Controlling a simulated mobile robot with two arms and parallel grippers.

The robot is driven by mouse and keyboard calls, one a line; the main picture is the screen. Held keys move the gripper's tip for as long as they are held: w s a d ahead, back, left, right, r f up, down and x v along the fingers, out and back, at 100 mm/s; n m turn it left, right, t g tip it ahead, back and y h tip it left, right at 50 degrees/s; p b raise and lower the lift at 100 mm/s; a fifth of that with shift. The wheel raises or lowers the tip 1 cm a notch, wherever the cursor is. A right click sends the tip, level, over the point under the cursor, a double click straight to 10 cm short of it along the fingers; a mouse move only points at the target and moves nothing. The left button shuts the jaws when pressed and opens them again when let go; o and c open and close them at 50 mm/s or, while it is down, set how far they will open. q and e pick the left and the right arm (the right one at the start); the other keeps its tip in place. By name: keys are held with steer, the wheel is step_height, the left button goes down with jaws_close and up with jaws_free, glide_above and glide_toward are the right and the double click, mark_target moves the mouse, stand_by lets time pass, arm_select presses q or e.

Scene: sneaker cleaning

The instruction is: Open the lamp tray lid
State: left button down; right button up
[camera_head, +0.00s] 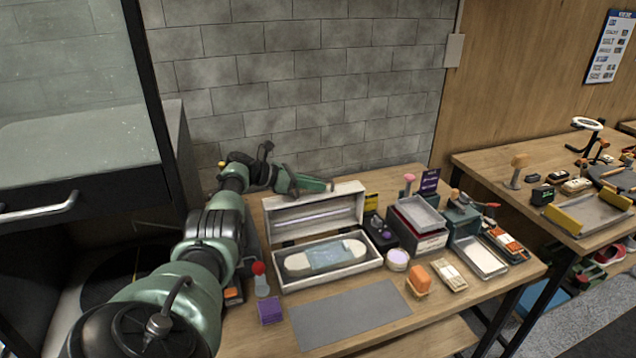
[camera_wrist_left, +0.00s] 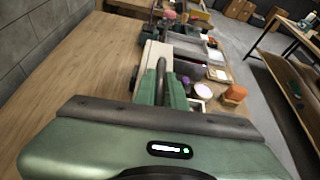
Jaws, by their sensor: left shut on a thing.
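The lamp tray (camera_head: 335,276) is a long whitish box on the wooden workbench. Its lid (camera_head: 318,218) stands raised at the back, with a pale tube lamp along its inside. A pale long item with a blue-grey middle (camera_head: 326,257) lies inside the tray. The exact contact is partly hidden. My right gripper is not in view.
A grey mat (camera_head: 348,314) lies in front of the tray. A purple block (camera_head: 270,311) and a red-topped bottle (camera_head: 261,278) stand at its left. A round purple-topped jar (camera_head: 398,260), an orange block (camera_head: 417,277) and grey bins (camera_head: 421,215) crowd the right. A block wall stands behind.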

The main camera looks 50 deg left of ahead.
arm_select(q)
steer(key=shift+f, duration=0.2)
steer(key=c, duration=1.8)
jaws_free()
steer(key=shift+o, duration=0.2)
steer(key=shift+r, duration=0.3)
step_height(320, 180, up, 3)
steer(key=shift+f+p, duration=0.2)
steer(key=shift+p, duration=0.3)
step_height(320, 180, up, 17)
steer(key=b, duration=0.2)
steer(key=shift+f, duration=0.15)
